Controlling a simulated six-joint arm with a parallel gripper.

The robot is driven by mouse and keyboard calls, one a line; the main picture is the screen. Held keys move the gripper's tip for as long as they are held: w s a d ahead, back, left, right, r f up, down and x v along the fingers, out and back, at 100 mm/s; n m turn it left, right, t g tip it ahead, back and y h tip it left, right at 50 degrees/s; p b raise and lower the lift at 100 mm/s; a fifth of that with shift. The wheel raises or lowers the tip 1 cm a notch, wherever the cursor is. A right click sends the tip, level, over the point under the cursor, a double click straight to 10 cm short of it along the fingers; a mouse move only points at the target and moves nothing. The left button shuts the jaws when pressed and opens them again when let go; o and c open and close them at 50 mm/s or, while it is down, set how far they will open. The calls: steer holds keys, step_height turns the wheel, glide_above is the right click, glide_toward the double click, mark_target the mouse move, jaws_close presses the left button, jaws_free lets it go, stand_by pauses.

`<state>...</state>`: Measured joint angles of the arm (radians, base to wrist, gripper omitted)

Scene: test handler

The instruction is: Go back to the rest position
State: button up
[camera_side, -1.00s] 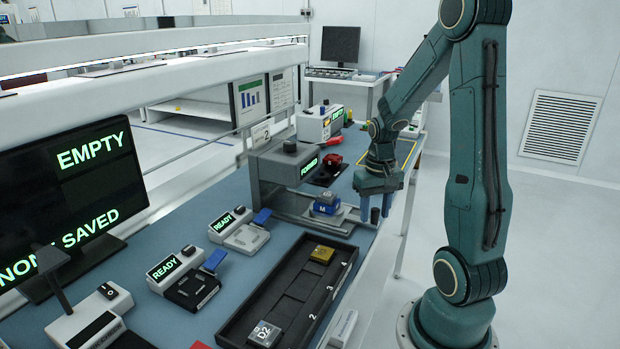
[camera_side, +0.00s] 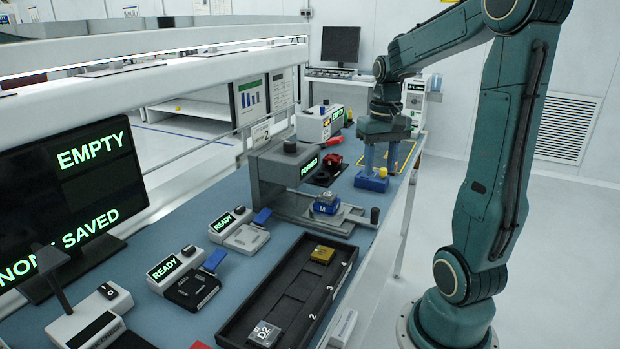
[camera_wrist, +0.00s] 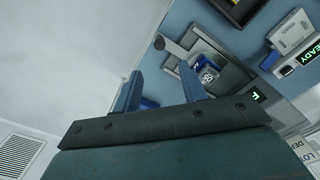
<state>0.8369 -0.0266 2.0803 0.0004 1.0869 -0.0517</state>
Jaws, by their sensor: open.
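My gripper (camera_side: 380,165) is raised over the far right part of the blue bench in the side view, with its fingers pointing down. In the wrist view its two blue fingers (camera_wrist: 158,82) stand apart with nothing held between them. A blue-and-grey part marked M (camera_side: 326,203) sits on the plate of the grey handler (camera_side: 285,165), clear of the gripper. It also shows in the wrist view (camera_wrist: 207,72).
A black tray (camera_side: 230,327) with a gold part (camera_side: 322,254) and a grey D2 part (camera_side: 264,333) lies at the front. Two READY stations (camera_side: 165,267) stand left of it. A red item (camera_side: 335,160) sits behind the handler.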

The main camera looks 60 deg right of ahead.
steer(key=shift+r, duration=0.55)
steer(key=s+a+r+n+t, duration=0.1)
steer(key=a+n, duration=0.3)
steer(key=a, duration=0.7)
steer(key=s+a+r+n+t, duration=0.1)
steer(key=a+n+t, duration=0.3)
steer(key=a, duration=0.8)
steer(key=shift+s+r+n+t, duration=0.3)
steer(key=shift+s+n, duration=0.15)
steer(key=shift+n, duration=0.05)
